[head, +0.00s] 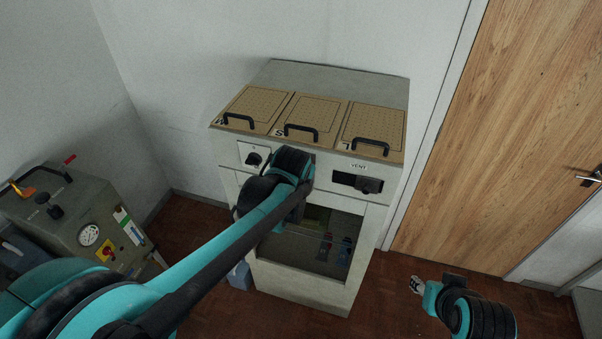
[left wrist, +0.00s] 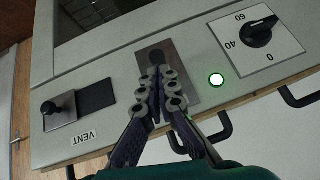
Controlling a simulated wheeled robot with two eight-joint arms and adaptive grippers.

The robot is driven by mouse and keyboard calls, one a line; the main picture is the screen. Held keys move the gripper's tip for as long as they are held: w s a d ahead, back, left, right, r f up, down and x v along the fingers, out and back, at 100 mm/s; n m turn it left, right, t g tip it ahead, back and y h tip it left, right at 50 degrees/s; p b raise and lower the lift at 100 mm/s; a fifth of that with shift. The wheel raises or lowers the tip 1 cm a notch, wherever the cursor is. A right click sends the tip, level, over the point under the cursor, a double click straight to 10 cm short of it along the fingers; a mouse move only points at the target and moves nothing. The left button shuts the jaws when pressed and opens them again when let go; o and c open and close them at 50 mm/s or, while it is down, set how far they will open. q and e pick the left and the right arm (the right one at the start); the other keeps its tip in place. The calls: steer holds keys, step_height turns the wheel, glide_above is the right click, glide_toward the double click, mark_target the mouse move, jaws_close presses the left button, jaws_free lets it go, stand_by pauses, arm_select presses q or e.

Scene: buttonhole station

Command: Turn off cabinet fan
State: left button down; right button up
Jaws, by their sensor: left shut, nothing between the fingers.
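The cabinet (head: 300,293) stands against the wall with a control strip on its front. In the left wrist view, which is upside down, a metal switch plate (left wrist: 183,70) with a dark round knob or button (left wrist: 157,57) sits mid-panel. A green lamp (left wrist: 216,79) beside it is lit. No fan label is readable. My left gripper (left wrist: 160,75) is shut and empty, its fingertips in front of the plate, just below the dark knob in that picture; contact is unclear. In the head view my left wrist hides the plate. My right gripper (head: 418,285) is low at right, its jaws unclear.
A dial (left wrist: 260,32) marked 0, 40, 60 and a VENT slider knob (left wrist: 50,108) flank the plate. Three lids with black handles (head: 300,130) top the cabinet. A machine with a gauge (head: 88,235) stands left; a wooden door (head: 510,130) is at right.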

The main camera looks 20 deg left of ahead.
arm_select(q)
steer(key=shift+s+f+t+b, duration=0.25)
steer(key=shift+f+t+b, duration=0.45)
steer(key=shift+t+b, duration=0.45)
steer(key=shift+w+r, duration=0.3)
steer(key=shift+w, duration=0.4)
steer(key=shift+s, duration=0.15)
